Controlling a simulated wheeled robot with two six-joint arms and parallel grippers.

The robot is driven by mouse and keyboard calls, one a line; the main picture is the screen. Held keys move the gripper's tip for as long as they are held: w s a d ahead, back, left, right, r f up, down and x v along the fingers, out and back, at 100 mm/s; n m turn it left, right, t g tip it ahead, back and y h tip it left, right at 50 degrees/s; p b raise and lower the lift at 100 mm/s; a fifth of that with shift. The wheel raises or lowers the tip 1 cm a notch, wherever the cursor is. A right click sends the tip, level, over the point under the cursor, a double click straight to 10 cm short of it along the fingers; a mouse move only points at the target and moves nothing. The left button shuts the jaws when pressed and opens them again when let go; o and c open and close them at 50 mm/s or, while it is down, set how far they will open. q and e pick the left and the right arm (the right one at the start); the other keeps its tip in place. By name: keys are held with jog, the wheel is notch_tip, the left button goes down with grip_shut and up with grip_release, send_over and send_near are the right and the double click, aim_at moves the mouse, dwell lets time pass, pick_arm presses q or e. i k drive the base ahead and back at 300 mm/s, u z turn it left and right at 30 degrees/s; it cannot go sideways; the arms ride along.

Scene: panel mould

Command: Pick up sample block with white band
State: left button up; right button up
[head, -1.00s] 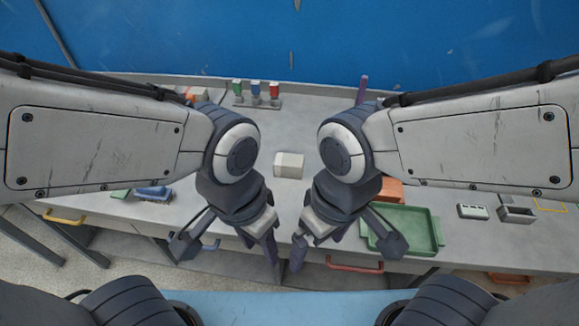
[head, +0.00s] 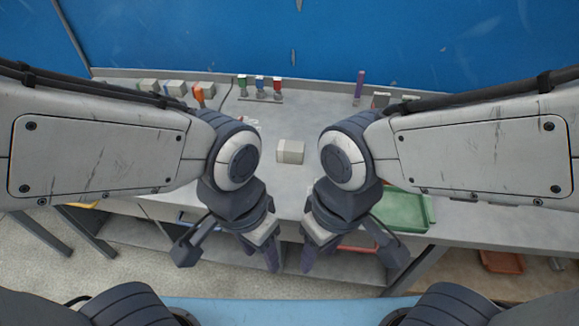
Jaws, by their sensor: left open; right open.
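A pale grey-white block (head: 290,151) lies alone on the grey bench, beyond and between my two grippers. Several small blocks stand at the back left: a grey-green one (head: 148,86), a blue and pale one (head: 175,88) and an orange and pale one (head: 204,91). I cannot tell at this size which block carries a white band. My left gripper (head: 268,254) is open and empty, low in front of the bench's front edge. My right gripper (head: 313,254) is open and empty beside it. My forearms hide parts of the bench on both sides.
A rack with green, blue and red items (head: 260,88) stands at the back. A green tray (head: 405,211) lies partly behind my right arm. The bench around the pale block is clear.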

aim_at(287, 151)
jog(key=u, duration=0.65)
jog(key=i, duration=0.95)
jog(key=z, duration=0.55)
